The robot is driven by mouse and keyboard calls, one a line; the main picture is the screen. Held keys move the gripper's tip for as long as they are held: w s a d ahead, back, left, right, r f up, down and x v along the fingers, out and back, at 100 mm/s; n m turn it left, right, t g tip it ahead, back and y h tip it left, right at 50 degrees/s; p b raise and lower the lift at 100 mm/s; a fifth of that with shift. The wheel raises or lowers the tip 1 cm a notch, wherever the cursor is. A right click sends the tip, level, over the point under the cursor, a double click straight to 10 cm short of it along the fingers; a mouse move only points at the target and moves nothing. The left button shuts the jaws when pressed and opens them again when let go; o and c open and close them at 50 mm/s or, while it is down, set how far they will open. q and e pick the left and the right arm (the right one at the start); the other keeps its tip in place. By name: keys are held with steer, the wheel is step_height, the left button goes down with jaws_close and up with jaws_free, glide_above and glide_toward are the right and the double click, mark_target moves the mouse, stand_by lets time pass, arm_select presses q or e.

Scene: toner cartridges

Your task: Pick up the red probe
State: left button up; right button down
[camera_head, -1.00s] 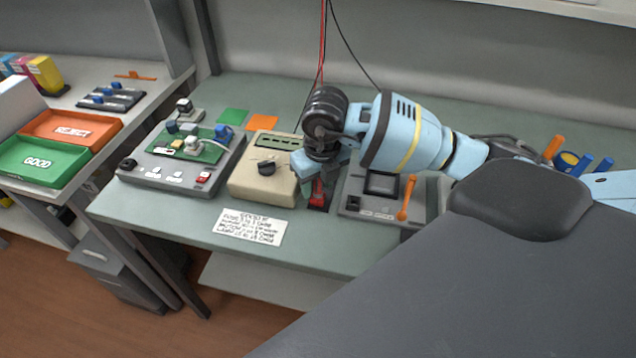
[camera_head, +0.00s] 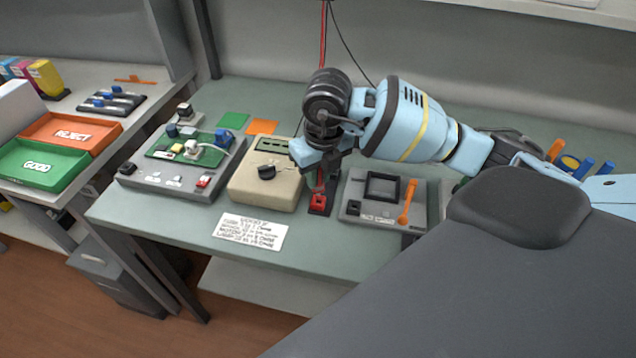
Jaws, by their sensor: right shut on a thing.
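My right gripper (camera_head: 320,178) comes in from the right over the bench, pointing down above a small dark stand with red on it (camera_head: 318,204). The stand is between the beige meter and the grey tester. The gripper is shut on the red probe, which is mostly hidden by the fingers and wrist. A red cable (camera_head: 323,40) hangs from above and runs down behind the gripper. I cannot tell whether the probe's lower end is clear of the stand. My left gripper is not in view.
The beige meter (camera_head: 266,188) with a black knob is left of the stand. The grey tester (camera_head: 383,200) with an orange lever is right of it. A grey test fixture (camera_head: 165,178) holds a green board.

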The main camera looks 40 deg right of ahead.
steer(key=s+r, duration=0.1)
steer(key=s, duration=1.5)
steer(key=shift+a+b, duration=0.4)
steer(key=shift+a, duration=0.05)
steer(key=shift+w, duration=0.1)
steer(key=w+a+m+g, duration=0.1)
steer(key=w+a+m, duration=0.1)
steer(key=m, duration=1.5)
steer(key=w+a+m+g, duration=0.1)
steer(key=w+a+m, duration=0.2)
steer(key=m, duration=1.5)
steer(key=shift+w+a+f+g, duration=0.25)
steer(key=shift+a+g, duration=0.15)
steer(key=shift+a, duration=0.8)
